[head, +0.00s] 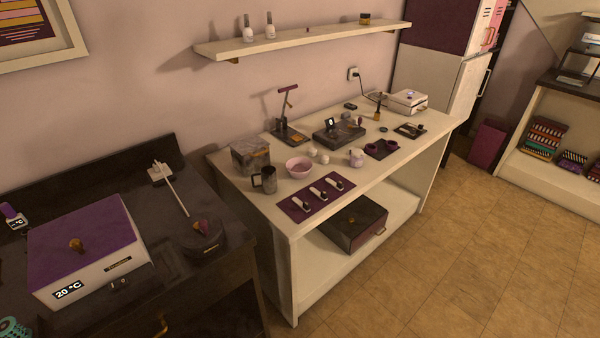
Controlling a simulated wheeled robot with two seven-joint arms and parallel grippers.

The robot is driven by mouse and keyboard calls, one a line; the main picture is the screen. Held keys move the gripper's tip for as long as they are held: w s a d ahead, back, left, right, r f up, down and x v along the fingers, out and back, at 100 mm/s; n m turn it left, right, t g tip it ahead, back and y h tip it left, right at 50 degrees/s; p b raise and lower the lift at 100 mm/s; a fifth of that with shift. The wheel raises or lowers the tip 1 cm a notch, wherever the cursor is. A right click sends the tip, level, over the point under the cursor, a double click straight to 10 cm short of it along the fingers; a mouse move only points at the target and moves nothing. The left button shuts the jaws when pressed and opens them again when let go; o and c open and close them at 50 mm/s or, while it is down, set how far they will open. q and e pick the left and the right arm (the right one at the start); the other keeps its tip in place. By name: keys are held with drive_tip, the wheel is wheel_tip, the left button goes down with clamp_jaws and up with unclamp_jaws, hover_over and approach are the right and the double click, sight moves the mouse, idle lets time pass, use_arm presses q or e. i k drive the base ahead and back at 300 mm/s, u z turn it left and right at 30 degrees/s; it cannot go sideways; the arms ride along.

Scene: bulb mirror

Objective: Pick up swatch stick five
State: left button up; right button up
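Three pale swatch sticks with dark ends lie side by side on a purple mat (296,215) near the front left of the white table: a left stick (298,201), a middle stick (316,191) and a right stick (332,183). Any numbers on them are too small to read, so I cannot tell which is stick five. Neither of my grippers is in view.
Behind the mat stand a dark mug (265,180), a pink bowl (299,167) and a lidded box (250,156). A dark counter (170,246) with a purple-lidded box (85,240) is at left. Tiled floor (440,260) lies open at right.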

sight(305, 205)
drive_tip(key=u, duration=3.6)
drive_tip(key=k, duration=1.1)
drive_tip(key=z, duration=1.55)
